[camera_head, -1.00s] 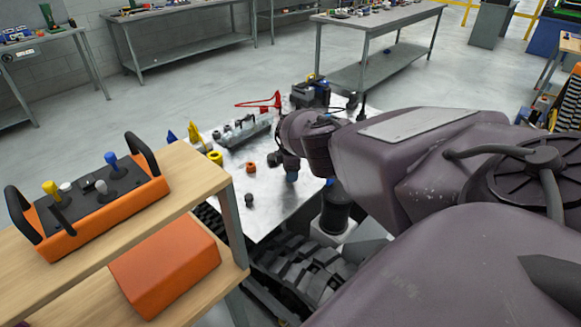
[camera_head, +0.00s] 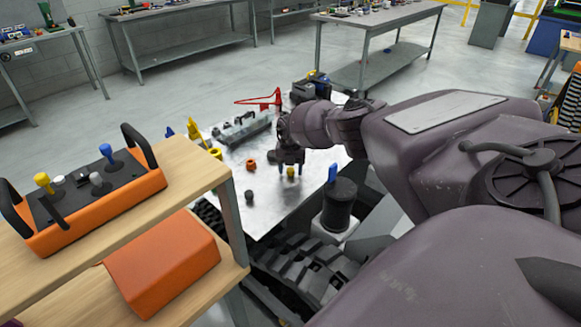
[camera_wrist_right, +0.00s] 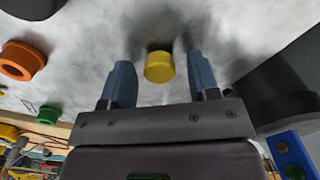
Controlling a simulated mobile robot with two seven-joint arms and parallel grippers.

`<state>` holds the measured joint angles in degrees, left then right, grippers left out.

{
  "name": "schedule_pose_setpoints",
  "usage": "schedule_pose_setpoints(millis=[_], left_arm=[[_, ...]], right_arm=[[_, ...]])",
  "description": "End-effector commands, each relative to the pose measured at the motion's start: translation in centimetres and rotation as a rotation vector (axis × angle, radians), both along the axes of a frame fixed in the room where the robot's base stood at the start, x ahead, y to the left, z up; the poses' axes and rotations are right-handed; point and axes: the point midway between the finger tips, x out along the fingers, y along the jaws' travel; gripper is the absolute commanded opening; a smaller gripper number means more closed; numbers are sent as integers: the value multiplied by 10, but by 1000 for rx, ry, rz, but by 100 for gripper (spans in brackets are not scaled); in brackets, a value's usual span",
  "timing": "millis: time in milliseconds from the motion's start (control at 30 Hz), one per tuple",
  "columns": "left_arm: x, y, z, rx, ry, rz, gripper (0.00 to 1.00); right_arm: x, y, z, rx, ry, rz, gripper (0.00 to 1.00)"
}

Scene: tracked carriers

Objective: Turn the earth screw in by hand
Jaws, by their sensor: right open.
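A yellow round knob (camera_wrist_right: 159,67), which I take to be the earth screw, stands on the bright metal plate (camera_wrist_right: 215,25). In the head view the yellow knob (camera_head: 290,171) is small and partly hidden by my gripper. My right gripper (camera_head: 290,176) points down over the plate. In the right wrist view its two blue fingers (camera_wrist_right: 159,80) are open, one on each side of the knob, with a visible gap on both sides. Whether the knob is fully seated cannot be seen. My left gripper is not in view.
An orange ring (camera_head: 251,164) and a dark knob (camera_head: 249,197) lie on the plate to the left. A grey fitting (camera_head: 243,129) stands behind. A black cylinder (camera_head: 340,203) stands close on the right. A wooden bench with an orange control box (camera_head: 95,205) is at the left.

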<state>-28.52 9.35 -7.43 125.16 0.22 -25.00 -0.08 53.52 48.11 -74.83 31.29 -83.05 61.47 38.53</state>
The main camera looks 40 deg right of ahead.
Motion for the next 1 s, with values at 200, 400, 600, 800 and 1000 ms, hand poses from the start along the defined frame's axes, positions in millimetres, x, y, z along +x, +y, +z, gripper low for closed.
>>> schedule_pose_setpoints(millis=[200, 400, 600, 800, 1000], left_arm=[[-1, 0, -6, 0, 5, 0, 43], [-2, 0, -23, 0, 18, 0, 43], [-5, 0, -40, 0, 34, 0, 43], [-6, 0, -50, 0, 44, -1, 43], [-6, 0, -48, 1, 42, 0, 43]], right_arm=[[0, 0, -1, 0, 0, 127, 55], [0, -1, -3, 0, 2, 411, 55], [0, 0, -4, 2, 2, 711, 55], [0, 0, -2, 1, 1, 918, 55], [0, 0, 1, 0, -1, 933, 55]])
